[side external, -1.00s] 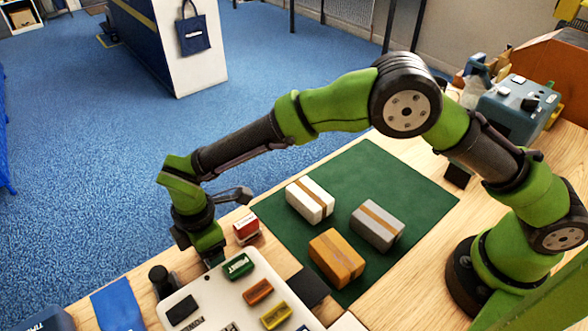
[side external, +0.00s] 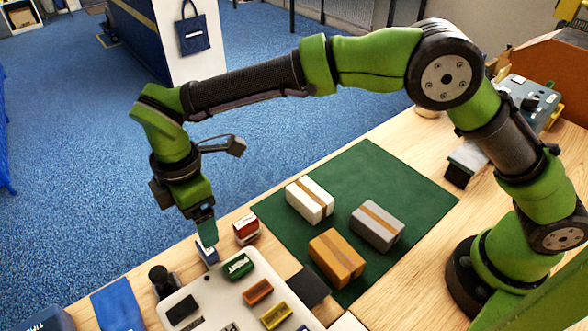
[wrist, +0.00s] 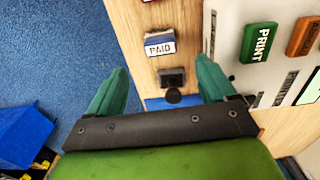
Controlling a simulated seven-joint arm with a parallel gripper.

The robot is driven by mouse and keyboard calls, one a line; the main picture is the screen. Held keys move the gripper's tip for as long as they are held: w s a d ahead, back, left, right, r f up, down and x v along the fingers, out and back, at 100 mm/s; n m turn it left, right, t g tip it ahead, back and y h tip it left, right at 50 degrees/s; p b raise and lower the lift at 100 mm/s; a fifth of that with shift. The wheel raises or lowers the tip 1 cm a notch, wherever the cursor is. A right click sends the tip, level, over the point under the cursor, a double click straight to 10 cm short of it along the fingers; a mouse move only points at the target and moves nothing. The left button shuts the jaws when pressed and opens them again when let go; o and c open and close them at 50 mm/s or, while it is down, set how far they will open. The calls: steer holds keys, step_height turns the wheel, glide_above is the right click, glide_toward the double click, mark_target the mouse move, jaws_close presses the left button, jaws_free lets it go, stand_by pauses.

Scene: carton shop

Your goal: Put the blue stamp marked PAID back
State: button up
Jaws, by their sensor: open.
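The blue stamp marked PAID (side external: 207,255) stands on the wooden table just beyond the edge of the pale tray (side external: 215,290). In the wrist view the PAID stamp (wrist: 160,44) shows its white label, ahead of the gap between my fingers. My gripper (side external: 206,238) is just above the stamp in the side view. The tray holds a green PRINT stamp (side external: 238,266), an orange stamp (side external: 258,291) and a yellow stamp (side external: 276,315).
A red-topped box-like item (side external: 246,229) stands close by the PAID stamp. A black knobbed object (side external: 162,281) stands at the tray's left. White, grey and orange-brown cartons (side external: 337,256) lie on the green mat (side external: 370,185). The table edge is close behind the stamp.

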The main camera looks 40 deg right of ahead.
steer(key=shift+r, duration=0.5)
steer(key=s+d+r+m+t+y, duration=0.1)
steer(key=d+r+m, duration=0.4)
steer(key=d, duration=0.4)
steer(key=d+r+m+t+y, duration=0.1)
steer(key=d+r+m, duration=0.3)
steer(key=d+r, duration=0.4)
steer(key=s+d+f+m+t, duration=0.1)
steer(key=s+d+m+t, duration=0.4)
steer(key=s+d+m, duration=0.8)
steer(key=s+d, duration=0.1)
steer(key=d, duration=0.3)
steer(key=shift+d, duration=0.25)
